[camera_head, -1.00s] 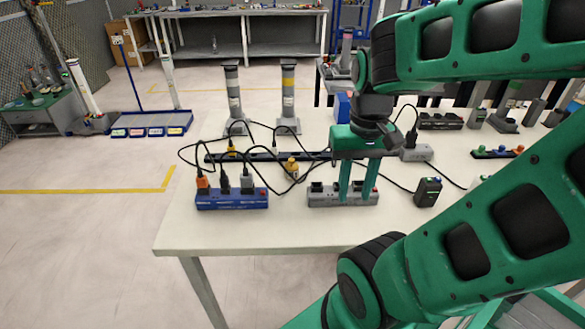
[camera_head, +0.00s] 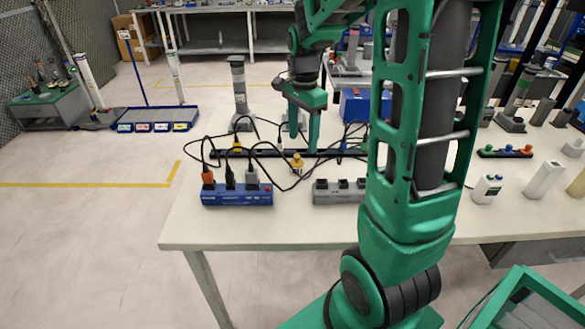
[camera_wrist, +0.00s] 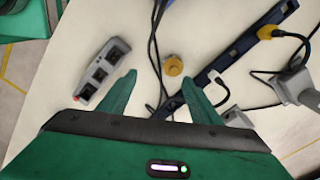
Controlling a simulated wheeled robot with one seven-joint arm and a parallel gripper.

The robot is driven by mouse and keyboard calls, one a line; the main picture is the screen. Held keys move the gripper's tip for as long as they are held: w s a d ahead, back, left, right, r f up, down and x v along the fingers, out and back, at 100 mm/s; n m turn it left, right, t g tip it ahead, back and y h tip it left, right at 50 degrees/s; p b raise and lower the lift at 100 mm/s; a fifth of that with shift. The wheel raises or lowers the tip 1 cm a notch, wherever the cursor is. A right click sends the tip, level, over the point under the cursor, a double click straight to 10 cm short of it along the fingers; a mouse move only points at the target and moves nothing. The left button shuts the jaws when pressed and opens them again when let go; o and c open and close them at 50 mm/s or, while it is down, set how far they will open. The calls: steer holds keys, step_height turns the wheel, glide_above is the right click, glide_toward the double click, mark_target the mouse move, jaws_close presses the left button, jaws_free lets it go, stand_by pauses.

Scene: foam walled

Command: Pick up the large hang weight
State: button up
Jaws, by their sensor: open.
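A small brass-yellow weight with a knobbed top (camera_head: 297,164), which looks like the hang weight, stands upright on the white table among black cables. In the wrist view the weight (camera_wrist: 174,66) lies beyond my fingertips, a little right of the middle between them. My gripper (camera_head: 304,140) points down above the back part of the table, near the long dark rail. Its two green fingers are apart and empty, as the wrist view also shows (camera_wrist: 160,78). I cannot tell the exact height of the fingers above the table.
A blue power strip (camera_head: 237,194) and a grey power strip (camera_head: 335,191) lie in front of the weight. The dark rail (camera_head: 232,154) with plugs and cables runs behind it. A grey post (camera_head: 239,90) stands at the back. The table's front left corner is clear.

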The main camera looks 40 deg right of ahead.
mark_target(297, 155)
steer(key=w, duration=0.1)
steer(key=w+f+m, duration=0.1)
steer(key=shift+w+a+f, duration=0.1)
steer(key=shift+w+f, duration=0.05)
steer(key=shift+w, duration=0.25)
steer(key=shift+w+f+m, duration=0.2)
steer(key=shift+f+m, duration=0.1)
step_height(297, 155, down, 5)
steer(key=shift+r, duration=0.1)
steer(key=shift+w+d+f, duration=0.1)
steer(key=shift+d+f, duration=0.15)
steer(key=shift+f, duration=1.15)
steer(key=shift+d+f, duration=0.2)
steer(key=shift+f, duration=1.15)
jaws_close()
